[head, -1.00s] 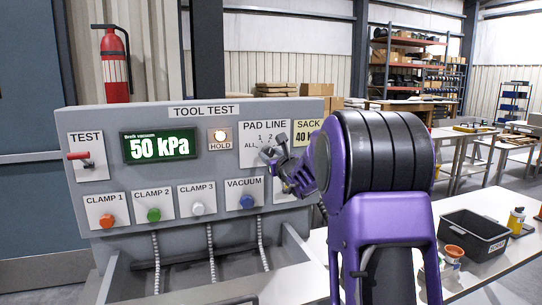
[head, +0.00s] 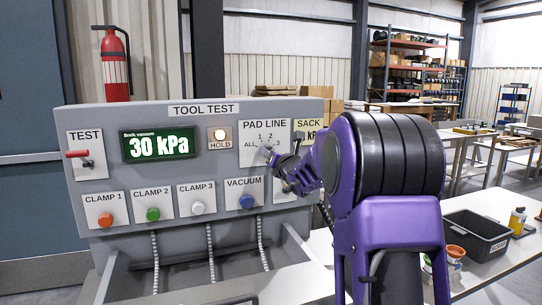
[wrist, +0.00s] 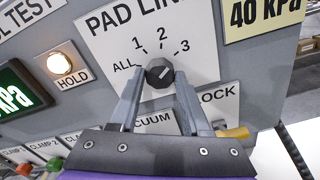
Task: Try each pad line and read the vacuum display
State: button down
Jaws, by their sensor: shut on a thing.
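The PAD LINE plate (head: 262,130) on the tool test panel is marked ALL, 1, 2, 3. In the wrist view its dark round knob (wrist: 159,72) sits between the two fingers of my gripper (wrist: 159,77), which is shut on it. A light mark on the knob seems to point up and right, toward 3. In the head view my gripper (head: 274,156) covers the knob. The vacuum display (head: 159,144) reads 30 kPa in white on green. The SACK label (wrist: 262,14) reads 40 kPa.
The HOLD lamp (head: 220,134) glows. The TEST lever (head: 78,155) has a red handle. Orange, green and white CLAMP buttons and a blue VACUUM button (head: 247,202) line the lower panel. The LOCK plate (wrist: 217,103) is partly hidden. A dark crate (head: 476,235) stands on the right table.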

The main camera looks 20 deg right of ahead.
jog(key=shift+m, duration=1.1)
jog(key=shift+c, duration=1.8)
grip_release()
